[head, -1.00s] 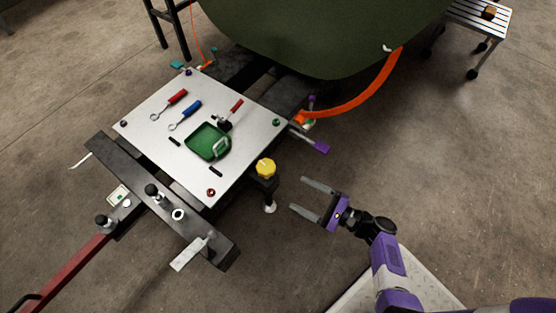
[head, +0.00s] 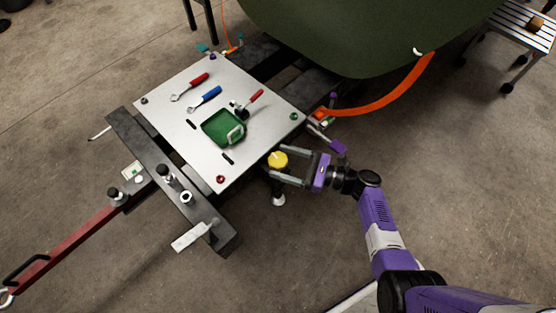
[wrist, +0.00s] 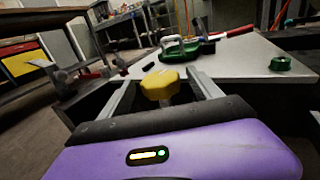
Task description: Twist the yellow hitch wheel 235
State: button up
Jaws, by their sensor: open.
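The yellow hitch wheel (head: 278,160) is a small faceted knob on a dark post beside the near right edge of the metal plate. My gripper (head: 278,165) is open, with its two grey fingers reaching to either side of the wheel in the head view. In the wrist view the wheel (wrist: 163,85) sits between the spread fingers (wrist: 163,92), near their tips. I cannot tell whether either finger touches it.
The metal plate (head: 170,115) holds a green tray (head: 218,131), red and blue handled tools. A dark beam with a red tow bar (head: 75,232) lies left. An orange strip (head: 385,104) and purple-handled lever (head: 337,146) are right of the plate.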

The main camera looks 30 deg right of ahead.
jog(key=shift+x, duration=1.1)
jog(key=c, duration=1.4)
jog(key=shift+o, duration=0.2)
